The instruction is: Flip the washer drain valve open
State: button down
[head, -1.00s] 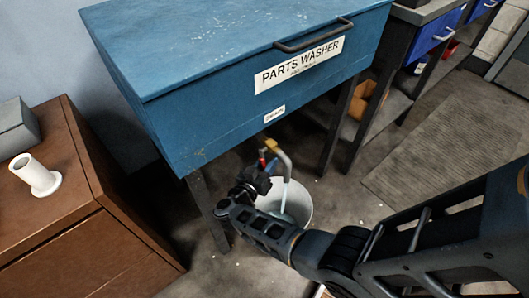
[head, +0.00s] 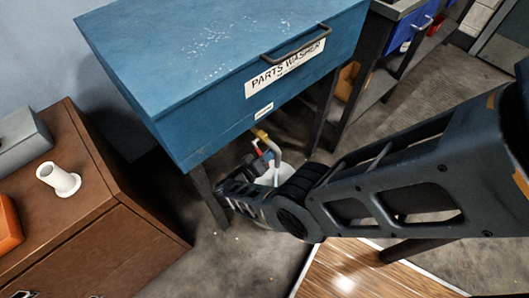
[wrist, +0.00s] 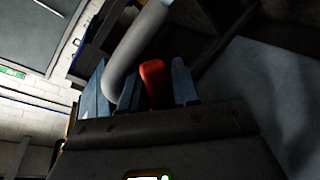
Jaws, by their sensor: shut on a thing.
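The blue parts washer (head: 215,75) fills the upper middle of the head view. Its drain pipe (head: 265,137) comes out beneath and bends down; in the wrist view the grey pipe (wrist: 135,48) passes close in front of my fingers. The red valve handle (wrist: 153,80) stands between the two bluish fingers of my gripper (wrist: 155,90), which is shut on it. In the head view my gripper (head: 263,158) is small beneath the washer, and only a bit of red shows there. The valve body is hidden, so I cannot tell its setting.
A pale bucket (head: 268,179) stands under the pipe, mostly hidden by my arm. A brown cabinet (head: 80,200) at left carries a white flanged tube (head: 58,179), a grey box (head: 20,138) and an orange object (head: 8,225). A wooden surface (head: 350,270) lies at the bottom.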

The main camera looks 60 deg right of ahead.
dwell(0.4)
jog(key=c, duration=1)
grip_release()
jog(key=shift+o, duration=0.2)
